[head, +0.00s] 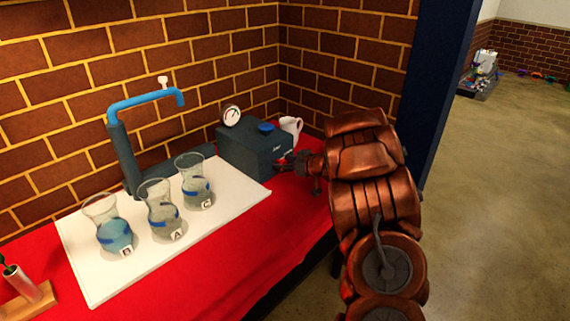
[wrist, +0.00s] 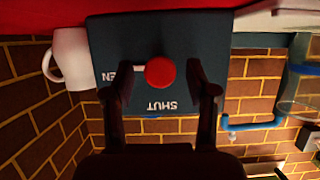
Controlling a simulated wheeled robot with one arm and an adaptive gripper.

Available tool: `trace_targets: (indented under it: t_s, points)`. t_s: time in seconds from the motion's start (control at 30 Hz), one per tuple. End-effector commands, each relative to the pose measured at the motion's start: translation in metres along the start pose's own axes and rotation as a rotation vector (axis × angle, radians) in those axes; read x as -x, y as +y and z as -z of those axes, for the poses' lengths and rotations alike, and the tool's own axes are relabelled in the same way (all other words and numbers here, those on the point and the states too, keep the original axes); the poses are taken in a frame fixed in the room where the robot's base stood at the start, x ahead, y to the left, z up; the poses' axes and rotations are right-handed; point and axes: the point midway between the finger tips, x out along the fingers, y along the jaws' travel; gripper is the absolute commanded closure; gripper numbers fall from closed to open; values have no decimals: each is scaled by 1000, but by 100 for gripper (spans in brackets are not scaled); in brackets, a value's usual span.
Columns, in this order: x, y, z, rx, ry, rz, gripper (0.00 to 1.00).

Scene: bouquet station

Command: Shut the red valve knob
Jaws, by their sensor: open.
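The red valve knob (wrist: 160,71) is on the face of a dark box (wrist: 210,28), which also shows in the head view (head: 240,152). The wrist view is upside down; "SHUT" and a partly hidden word ending in "EN" are printed near the knob. My gripper (wrist: 159,66) is open, with one finger on each side of the knob and visible gaps between them. I cannot tell how deep the fingertips reach. In the head view my gripper (head: 292,164) is at the box's right face and mostly hides the knob.
A white mug (head: 292,128) stands behind the box. Glass vases B (head: 115,235), A (head: 160,215) and C (head: 194,185) stand on a white board (head: 90,285) under a blue spout (head: 145,98). A gauge (head: 231,116) tops the box. Brick walls stand close behind.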

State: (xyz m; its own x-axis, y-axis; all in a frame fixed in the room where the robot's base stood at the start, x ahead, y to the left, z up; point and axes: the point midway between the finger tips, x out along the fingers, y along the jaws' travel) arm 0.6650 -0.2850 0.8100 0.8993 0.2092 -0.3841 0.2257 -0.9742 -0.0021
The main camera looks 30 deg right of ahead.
Motion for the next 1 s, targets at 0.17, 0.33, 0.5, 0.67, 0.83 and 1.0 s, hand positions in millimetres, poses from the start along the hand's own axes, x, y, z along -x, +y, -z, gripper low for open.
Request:
trace_targets:
  t_s: [0.17,0.33,0.5,0.67,0.83,1.0]
  points:
    - [-4,0,1,1,1,0,43]
    - [-3,0,1,2,1,0,44]
    - [-3,0,1,2,1,0,61]
    - [-3,0,1,2,1,0,78]
    - [-3,0,1,2,1,0,96]
    - [-3,0,1,4,1,0,100]
